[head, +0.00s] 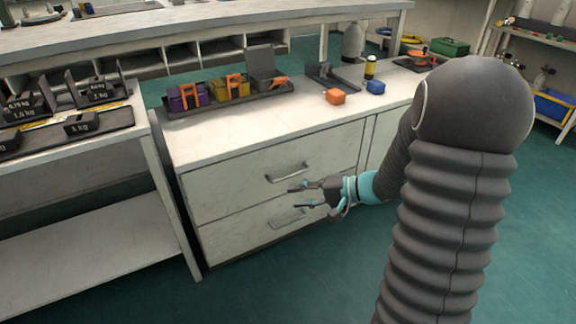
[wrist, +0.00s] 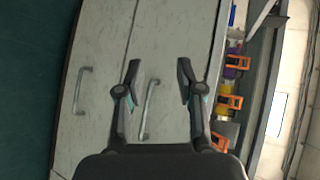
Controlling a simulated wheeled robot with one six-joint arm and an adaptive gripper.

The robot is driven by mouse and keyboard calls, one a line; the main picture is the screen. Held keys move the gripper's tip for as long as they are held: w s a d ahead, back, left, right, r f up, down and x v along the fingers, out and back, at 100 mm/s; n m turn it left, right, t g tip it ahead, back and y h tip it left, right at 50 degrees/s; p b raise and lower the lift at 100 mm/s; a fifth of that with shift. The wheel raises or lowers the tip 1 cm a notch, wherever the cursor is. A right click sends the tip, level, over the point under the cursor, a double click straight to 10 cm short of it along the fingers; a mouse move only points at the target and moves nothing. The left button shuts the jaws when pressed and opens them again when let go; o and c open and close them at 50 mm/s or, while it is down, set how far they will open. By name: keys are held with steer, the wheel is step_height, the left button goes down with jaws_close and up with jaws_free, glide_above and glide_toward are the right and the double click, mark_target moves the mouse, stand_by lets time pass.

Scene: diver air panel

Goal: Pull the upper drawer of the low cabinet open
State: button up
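The low cabinet (head: 190,222) has two drawers, one above the other. The upper drawer (head: 235,180) is flush with the cabinet front and looks shut. Its grey bar handle (head: 287,172) is bare in the head view. In the wrist view, turned on its side, the upper drawer handle (wrist: 150,108) appears between my fingers, toward the left finger. My gripper (head: 295,196) is open and empty, in front of the drawers and slightly below the upper handle in the picture. Its fingers also show spread apart in the wrist view (wrist: 157,76). The exact gap to the handle cannot be told.
The lower drawer (head: 235,235) with its handle (head: 287,218) is also shut. A shelf with black weights (head: 85,122) stands left. Green floor is free in front.

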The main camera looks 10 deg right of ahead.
mark_target(292, 176)
steer(key=w+d+f+m+t+h+p, duration=0.2)
steer(key=w+d+f+m+t, duration=0.4)
steer(key=d, duration=0.4)
steer(key=shift+n, duration=0.7)
steer(key=x, duration=0.9)
steer(key=r+x, duration=0.1)
steer(key=x, duration=0.4)
steer(key=shift+w+f+p, duration=0.1)
steer(key=shift+w+p, duration=0.2)
steer(key=shift+w, duration=0.1)
steer(key=shift+c, duration=0.3)
jaws_close()
